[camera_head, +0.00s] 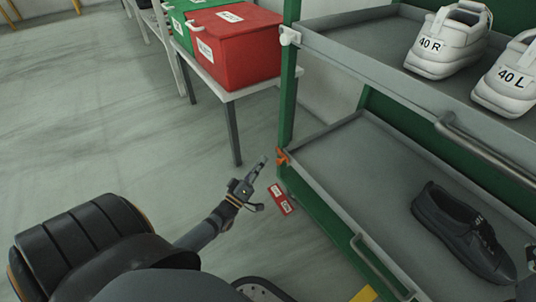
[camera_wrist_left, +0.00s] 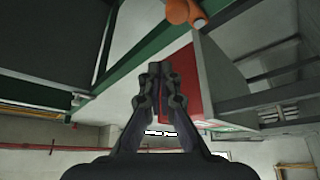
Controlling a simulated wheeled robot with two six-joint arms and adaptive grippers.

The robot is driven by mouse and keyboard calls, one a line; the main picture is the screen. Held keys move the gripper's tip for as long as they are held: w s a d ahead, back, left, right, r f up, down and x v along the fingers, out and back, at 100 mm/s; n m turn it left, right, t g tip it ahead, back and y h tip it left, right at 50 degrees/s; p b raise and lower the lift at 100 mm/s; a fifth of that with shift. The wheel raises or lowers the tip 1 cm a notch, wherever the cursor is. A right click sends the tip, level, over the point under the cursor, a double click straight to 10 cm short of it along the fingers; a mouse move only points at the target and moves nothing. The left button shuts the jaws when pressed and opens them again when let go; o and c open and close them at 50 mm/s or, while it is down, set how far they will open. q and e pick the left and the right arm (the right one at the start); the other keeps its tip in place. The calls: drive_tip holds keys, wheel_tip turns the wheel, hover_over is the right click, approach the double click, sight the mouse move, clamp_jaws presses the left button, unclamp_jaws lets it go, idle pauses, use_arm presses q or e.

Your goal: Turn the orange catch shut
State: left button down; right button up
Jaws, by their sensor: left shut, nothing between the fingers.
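The orange catch (camera_head: 282,156) sits on the green post at the near left corner of the rack's lower shelf (camera_head: 325,195). In the left wrist view the catch (camera_wrist_left: 185,12) shows at the top edge, partly cut off. My left gripper (camera_head: 263,160) is shut and empty, its fingertips just left of the catch in the head view. In the left wrist view the closed fingertips (camera_wrist_left: 160,70) lie below and left of the catch, with a visible gap.
A dark shoe (camera_head: 460,232) lies on the lower shelf. White shoes (camera_head: 447,40) stand on the upper shelf, which has a white catch (camera_head: 290,36). A red box (camera_head: 235,47) stands on a side table. A red tag (camera_head: 280,199) is low beside the rack. Floor at left is clear.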

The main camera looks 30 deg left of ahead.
use_arm(q)
drive_tip(key=s+f, duration=0.1)
drive_tip(key=s+a, duration=0.1)
drive_tip(key=s, duration=0.1)
drive_tip(key=s+f, duration=0.1)
drive_tip(key=s, duration=0.1)
drive_tip(key=shift+a+f+p, duration=0.25)
drive_tip(key=shift+f+p, duration=0.05)
drive_tip(key=shift+p, duration=0.1)
drive_tip(key=shift+w, duration=0.1)
